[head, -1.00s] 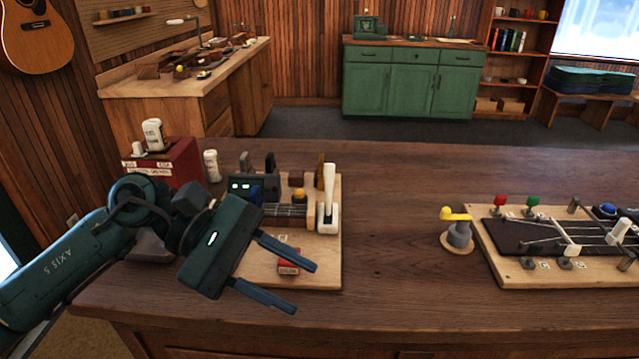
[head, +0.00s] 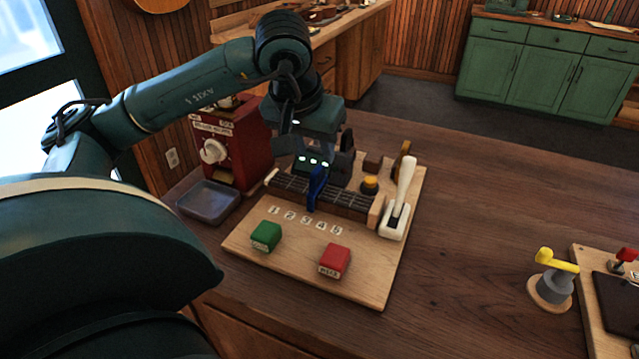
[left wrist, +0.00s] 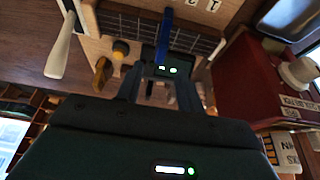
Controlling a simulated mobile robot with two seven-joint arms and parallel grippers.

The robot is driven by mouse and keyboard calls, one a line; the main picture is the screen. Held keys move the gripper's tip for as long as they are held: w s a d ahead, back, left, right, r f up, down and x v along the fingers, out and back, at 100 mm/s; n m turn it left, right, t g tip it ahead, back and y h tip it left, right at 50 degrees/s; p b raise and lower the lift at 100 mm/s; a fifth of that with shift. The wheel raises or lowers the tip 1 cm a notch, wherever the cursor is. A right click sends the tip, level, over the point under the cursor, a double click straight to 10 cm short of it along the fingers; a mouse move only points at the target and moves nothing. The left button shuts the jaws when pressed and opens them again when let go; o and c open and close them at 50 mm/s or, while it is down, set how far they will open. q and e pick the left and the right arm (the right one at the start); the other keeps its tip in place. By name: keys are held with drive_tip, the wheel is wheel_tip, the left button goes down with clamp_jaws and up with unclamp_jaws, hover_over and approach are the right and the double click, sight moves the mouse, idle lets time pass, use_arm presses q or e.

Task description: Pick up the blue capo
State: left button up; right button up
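The blue capo (head: 317,188) stands upright across the fretboard piece (head: 345,203) on the wooden board, just in front of a dark box with green lights (head: 312,163). My left gripper (head: 304,142) is above and behind the capo in the head view, pointing down; its fingertips are hard to make out there. In the left wrist view the two fingers (left wrist: 160,76) are apart, and the blue capo (left wrist: 164,38) shows just beyond and between their tips. I cannot tell whether they touch it. My right gripper is not in view.
The wooden board (head: 300,283) also bears a green block (head: 266,236), a red block (head: 334,261), a white lever (head: 402,195) and a yellow knob (head: 370,183).

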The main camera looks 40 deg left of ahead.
sight(317, 169)
use_arm(q)
drive_tip(key=shift+s+x, duration=0.15)
drive_tip(key=shift+x, duration=1.4)
drive_tip(key=shift+s+x, duration=0.15)
drive_tip(key=shift+x, duration=1.4)
drive_tip(key=shift+f, duration=0.1)
drive_tip(key=shift+c, duration=0.3)
clamp_jaws()
